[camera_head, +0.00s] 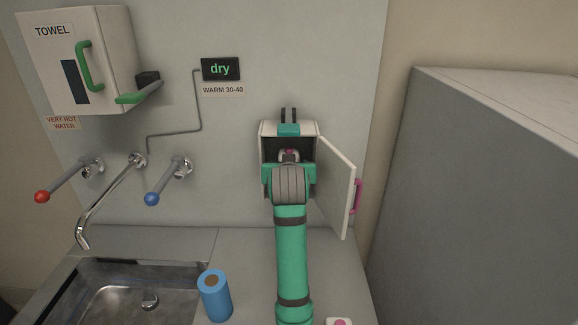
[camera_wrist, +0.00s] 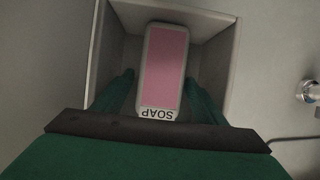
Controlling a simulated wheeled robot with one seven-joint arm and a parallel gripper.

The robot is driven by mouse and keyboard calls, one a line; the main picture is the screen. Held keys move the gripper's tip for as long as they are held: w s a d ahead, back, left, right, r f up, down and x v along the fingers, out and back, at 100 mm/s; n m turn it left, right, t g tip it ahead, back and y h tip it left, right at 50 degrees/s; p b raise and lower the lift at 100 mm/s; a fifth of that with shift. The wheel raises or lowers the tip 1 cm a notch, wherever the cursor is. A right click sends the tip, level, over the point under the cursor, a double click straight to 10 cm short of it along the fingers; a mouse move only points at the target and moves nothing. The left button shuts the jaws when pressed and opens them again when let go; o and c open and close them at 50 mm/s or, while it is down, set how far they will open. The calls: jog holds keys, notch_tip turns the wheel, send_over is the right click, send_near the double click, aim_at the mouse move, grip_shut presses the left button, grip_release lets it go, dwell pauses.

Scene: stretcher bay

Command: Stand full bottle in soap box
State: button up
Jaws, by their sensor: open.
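The soap box (camera_head: 267,148) is a pale open-fronted box on the wall, its door (camera_head: 338,188) swung out to the right with a pink handle. In the wrist view, a white-edged bottle (camera_wrist: 165,65) with a large pink face and an upside-down SOAP label is inside the soap box (camera_wrist: 215,50). My gripper (camera_wrist: 160,88) is open, with its green fingers inside the box on either side of the bottle. I cannot tell whether they touch it. In the head view my arm hides most of the box's inside. A white item with a pink spot (camera_head: 339,322) is cut off at the bottom edge.
A blue cylinder (camera_head: 215,295) stands on the counter beside the sink (camera_head: 110,300). A tap and two levers are on the wall at left, below a towel box (camera_head: 60,45). A large grey block (camera_head: 480,190) fills the right side.

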jog(key=v, duration=1.2)
jog(key=shift+w, duration=0.1)
